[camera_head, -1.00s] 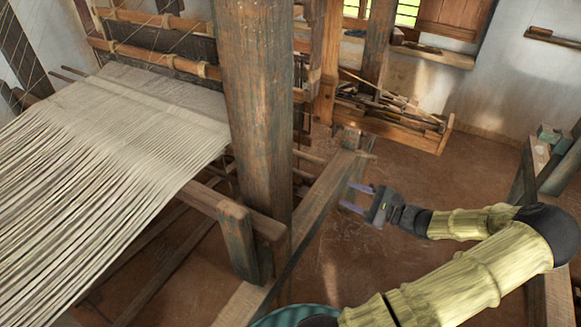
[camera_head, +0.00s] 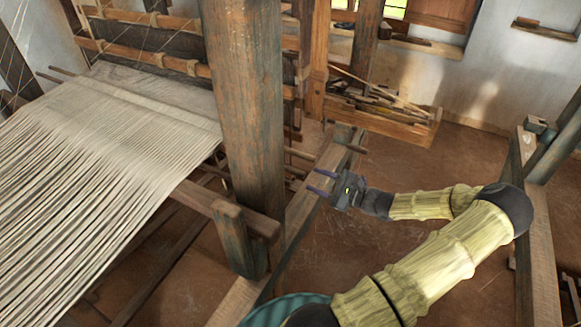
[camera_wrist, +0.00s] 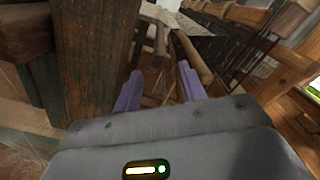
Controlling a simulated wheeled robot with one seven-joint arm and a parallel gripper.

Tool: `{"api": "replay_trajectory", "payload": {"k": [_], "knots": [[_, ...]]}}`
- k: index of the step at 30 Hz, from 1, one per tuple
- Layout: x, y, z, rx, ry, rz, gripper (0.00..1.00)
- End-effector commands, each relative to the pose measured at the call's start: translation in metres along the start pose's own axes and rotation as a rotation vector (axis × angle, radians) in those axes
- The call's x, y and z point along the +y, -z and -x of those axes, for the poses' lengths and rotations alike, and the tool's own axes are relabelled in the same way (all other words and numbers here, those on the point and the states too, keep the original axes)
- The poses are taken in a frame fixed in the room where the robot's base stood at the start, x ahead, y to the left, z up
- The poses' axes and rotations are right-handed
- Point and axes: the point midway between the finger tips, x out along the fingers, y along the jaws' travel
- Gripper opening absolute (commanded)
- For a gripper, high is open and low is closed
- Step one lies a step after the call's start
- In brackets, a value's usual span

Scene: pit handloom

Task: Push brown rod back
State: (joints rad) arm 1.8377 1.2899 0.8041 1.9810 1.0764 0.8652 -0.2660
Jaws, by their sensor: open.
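My gripper (camera_head: 317,181) is open and empty, with its two purple fingers pointing left toward the loom, beside the long side beam. In the wrist view, a brown rod (camera_wrist: 192,58) with a blunt end runs away from me toward the loom. Its near end shows just beyond and above my right finger, and I cannot tell whether they touch. My gripper also shows in the wrist view (camera_wrist: 160,90). In the head view, thin brown rod ends (camera_head: 300,154) stick out to the right of the thick post; I cannot tell which one is the wrist-view rod.
The thick wooden post (camera_head: 245,110) stands left of my gripper and fills the left of the wrist view. The side beam (camera_head: 300,215) runs along the loom. Pale warp and cloth (camera_head: 110,140) lie left. A wooden tray of sticks (camera_head: 385,115) stands behind. Floor to the right is open.

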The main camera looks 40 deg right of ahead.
Motion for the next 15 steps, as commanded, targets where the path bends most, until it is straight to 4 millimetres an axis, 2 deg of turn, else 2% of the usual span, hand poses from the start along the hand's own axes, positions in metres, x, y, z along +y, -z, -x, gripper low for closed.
{"api": "replay_trajectory", "payload": {"k": [9, 15], "knots": [[-0.001, -0.003, -0.058, -0.004, -0.001, -0.002, 0.41], [-0.001, -0.002, -0.086, -0.001, 0.001, -0.002, 0.41]]}}
